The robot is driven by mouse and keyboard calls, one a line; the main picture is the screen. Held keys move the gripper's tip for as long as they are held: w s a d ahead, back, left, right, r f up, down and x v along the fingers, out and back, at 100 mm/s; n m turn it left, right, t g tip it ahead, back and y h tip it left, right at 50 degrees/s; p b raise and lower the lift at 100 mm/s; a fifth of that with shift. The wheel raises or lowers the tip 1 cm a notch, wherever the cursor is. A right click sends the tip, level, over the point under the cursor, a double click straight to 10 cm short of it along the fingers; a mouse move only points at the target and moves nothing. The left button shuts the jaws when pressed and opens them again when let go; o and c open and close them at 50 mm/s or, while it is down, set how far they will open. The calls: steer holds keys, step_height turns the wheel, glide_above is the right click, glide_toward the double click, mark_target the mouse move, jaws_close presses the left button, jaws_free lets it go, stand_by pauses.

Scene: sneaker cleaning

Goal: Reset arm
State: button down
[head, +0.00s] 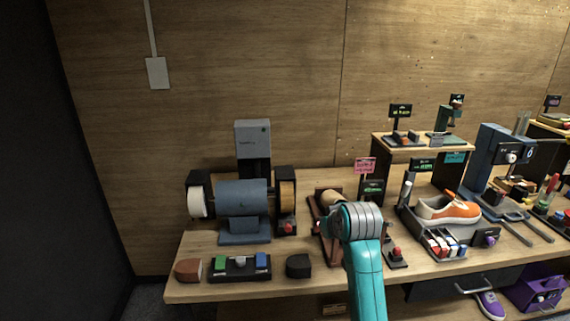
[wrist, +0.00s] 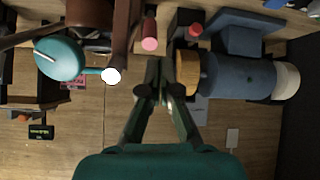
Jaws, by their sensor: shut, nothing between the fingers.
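My teal arm reaches up from the bottom of the head view to its grey-banded wrist, in front of the workbench (head: 215,290). The fingers are hidden there behind the wrist. In the wrist view my gripper (wrist: 163,88) is shut and empty, its fingertips together. The blue bench grinder (wrist: 235,78) lies to the right of the fingers in that view, its tan wheel (wrist: 187,72) close beside them in the picture. I cannot tell the real gap. The grinder also stands at the left in the head view (head: 243,198).
An orange and white sneaker (head: 447,209) sits on a holder right of my arm. A brown block (head: 188,270), a tray of coloured blocks (head: 240,266) and a dark block (head: 298,265) lie along the front left edge. A raised shelf (head: 425,142) stands behind. A purple sneaker (head: 490,305) is below.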

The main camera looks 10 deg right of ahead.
steer(key=s+f, duration=0.1)
steer(key=f, duration=0.2)
steer(key=s+f, duration=0.2)
steer(key=f, duration=0.1)
steer(key=s+f, duration=0.2)
steer(key=f, duration=0.1)
steer(key=shift+f, duration=0.35)
steer(key=s+f+m+t, duration=0.1)
steer(key=s+f, duration=0.4)
steer(key=s, duration=0.5)
steer(key=s+f+t, duration=0.1)
steer(key=s+f, duration=0.5)
steer(key=s, duration=0.4)
steer(key=s+f+m+t, duration=0.1)
steer(key=s+f, duration=0.4)
steer(key=s, duration=0.5)
steer(key=s+r+t, duration=0.1)
steer(key=s+r, duration=0.5)
steer(key=s, duration=0.6)
steer(key=s+r+t, duration=0.1)
steer(key=s+r, duration=0.5)
steer(key=s, duration=0.7)
steer(key=shift+s+d+h, duration=0.15)
steer(key=shift+d+h, duration=0.2)
steer(key=shift+h, duration=0.05)
